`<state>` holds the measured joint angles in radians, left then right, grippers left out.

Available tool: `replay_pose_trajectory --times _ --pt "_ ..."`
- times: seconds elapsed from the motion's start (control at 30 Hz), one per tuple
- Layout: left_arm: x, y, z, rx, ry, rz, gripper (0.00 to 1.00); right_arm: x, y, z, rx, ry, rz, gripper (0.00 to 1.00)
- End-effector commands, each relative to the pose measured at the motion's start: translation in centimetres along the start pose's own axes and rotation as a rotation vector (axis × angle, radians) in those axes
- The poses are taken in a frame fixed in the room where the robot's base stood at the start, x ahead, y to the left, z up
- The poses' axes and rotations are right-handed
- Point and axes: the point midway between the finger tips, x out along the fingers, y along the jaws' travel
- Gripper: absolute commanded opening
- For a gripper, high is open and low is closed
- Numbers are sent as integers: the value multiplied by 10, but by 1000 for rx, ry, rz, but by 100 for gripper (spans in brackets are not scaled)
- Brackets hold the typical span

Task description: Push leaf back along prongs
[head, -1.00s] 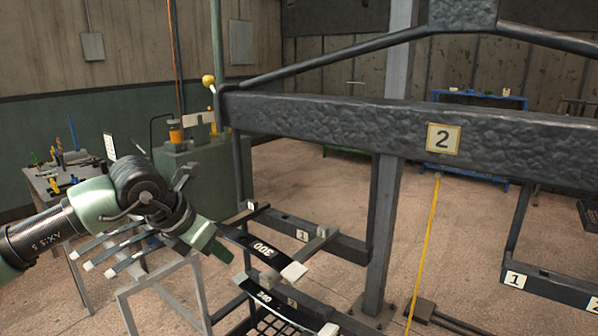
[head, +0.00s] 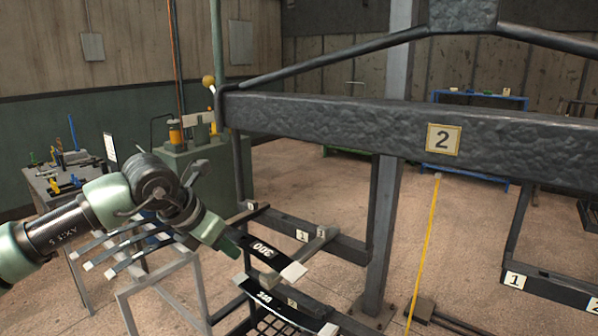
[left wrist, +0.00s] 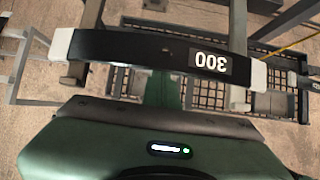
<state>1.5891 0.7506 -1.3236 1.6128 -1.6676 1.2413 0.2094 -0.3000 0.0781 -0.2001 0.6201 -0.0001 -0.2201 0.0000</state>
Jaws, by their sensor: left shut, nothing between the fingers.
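The leaf marked 300 (head: 284,264) is a dark, slightly curved strip with pale ends. It lies across the upper prongs of the rack in the head view; its left end is hidden behind my gripper. In the left wrist view the leaf (left wrist: 130,48) spans the top, its label upside down, across two prongs (left wrist: 238,30). My left gripper (head: 232,246) is shut and empty, its tip close by the leaf's near side. In the left wrist view the gripper (left wrist: 163,88) points at the leaf's middle; I cannot tell whether it touches. My right gripper is out of view.
A second numbered leaf (head: 290,314) lies lower on the rack, above a mesh basket. A thick dark beam marked 2 (head: 330,117) crosses above. A pale stand with several leaves (head: 135,250) is at left. A tool table (head: 70,180) stands behind.

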Motion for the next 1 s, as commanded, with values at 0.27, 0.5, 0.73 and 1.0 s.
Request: replay_pose_trajectory --times 0.27,0.5,0.73,1.0 --pt "6 0 10 0 -1 -1 0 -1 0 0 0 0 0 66" --pt "12 0 18 0 -1 -1 0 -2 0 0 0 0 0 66" --pt "17 -1 26 1 -1 0 0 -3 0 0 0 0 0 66" --pt "23 0 35 0 -2 -1 0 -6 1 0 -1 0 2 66"
